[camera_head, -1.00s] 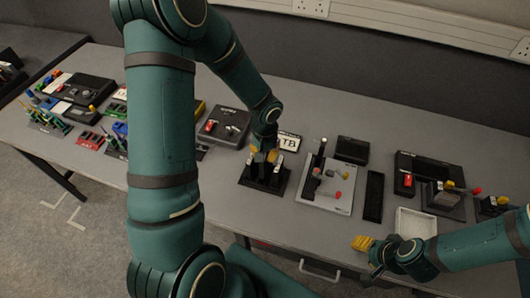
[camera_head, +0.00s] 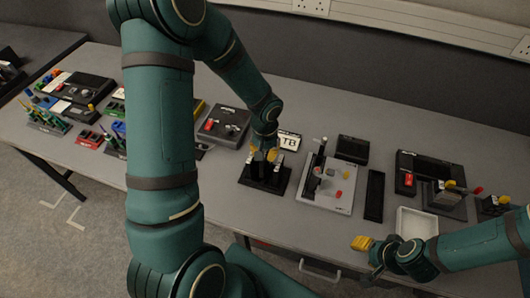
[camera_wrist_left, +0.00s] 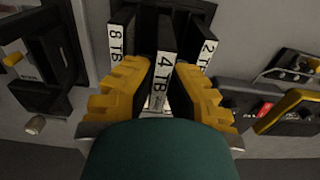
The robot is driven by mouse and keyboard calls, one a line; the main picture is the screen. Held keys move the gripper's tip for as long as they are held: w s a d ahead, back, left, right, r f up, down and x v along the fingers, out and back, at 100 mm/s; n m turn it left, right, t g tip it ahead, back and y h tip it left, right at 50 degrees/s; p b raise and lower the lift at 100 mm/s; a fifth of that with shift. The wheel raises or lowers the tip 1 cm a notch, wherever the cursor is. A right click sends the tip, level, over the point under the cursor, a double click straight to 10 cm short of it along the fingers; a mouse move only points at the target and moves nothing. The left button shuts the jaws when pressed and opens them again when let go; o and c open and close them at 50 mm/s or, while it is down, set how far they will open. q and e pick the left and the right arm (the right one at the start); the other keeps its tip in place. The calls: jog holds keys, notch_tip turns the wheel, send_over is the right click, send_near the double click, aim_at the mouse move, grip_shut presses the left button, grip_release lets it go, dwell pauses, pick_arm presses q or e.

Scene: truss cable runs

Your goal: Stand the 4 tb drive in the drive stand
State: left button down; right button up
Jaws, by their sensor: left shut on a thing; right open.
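My left gripper (camera_head: 265,152) is at the black drive stand (camera_head: 262,186) in the head view. In the left wrist view my left gripper (camera_wrist_left: 162,88) is shut on the black 4 TB drive (camera_wrist_left: 167,40), with a yellow finger on each side of its white label. The drive is between the 8 TB drive (camera_wrist_left: 121,30) and the 2 TB drive (camera_wrist_left: 203,45), which stand in the stand. The 4 TB drive's lower end is hidden, so I cannot tell how deep it sits. My right gripper (camera_head: 364,246) is open and empty near the table's front edge.
A white card marked TB (camera_head: 289,141) lies behind the stand. A light grey board (camera_head: 340,198) with upright parts is to its right, and a black device (camera_head: 228,124) to its left. An empty white tray (camera_head: 416,232) is near my right gripper.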

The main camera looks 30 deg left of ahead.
pick_arm(q)
jog(key=shift+f, duration=0.15)
pick_arm(e)
jog(key=shift+f, duration=0.25)
pick_arm(q)
jog(key=shift+f+b, duration=0.5)
jog(key=shift+b, duration=0.2)
pick_arm(e)
jog(key=shift+f, duration=0.55)
pick_arm(q)
jog(key=shift+f, duration=0.15)
pick_arm(e)
jog(key=shift+f, duration=0.2)
pick_arm(q)
jog(key=shift+f+b, duration=0.3)
jog(key=shift+b, duration=0.2)
pick_arm(e)
jog(key=shift+f, duration=0.3)
pick_arm(q)
jog(key=shift+f, duration=0.1)
pick_arm(e)
jog(key=shift+f, duration=0.1)
